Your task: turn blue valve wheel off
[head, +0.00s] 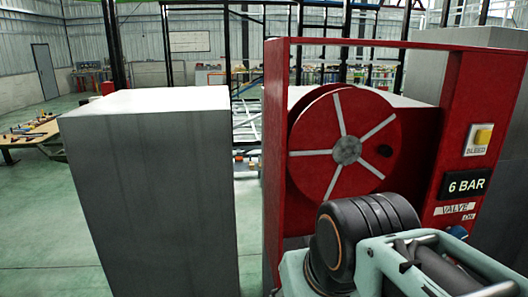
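A small blue part (457,231), which looks like the valve wheel, shows at the right on the red cabinet, just below the "VALVE" label (455,209). Only its upper edge is visible; my arm hides the rest, so I cannot tell how it is turned. My mint and black arm fills the lower right, in front of the cabinet. The fingers of my gripper are not visible, so I cannot tell whether they touch the valve wheel.
The red cabinet (452,120) holds a red hose reel (318,150), a "6 BAR" display (465,186) and a yellow button (483,137). A grey block (150,190) stands to its left. Green floor (45,235) is open at the far left, beside a workbench (32,138).

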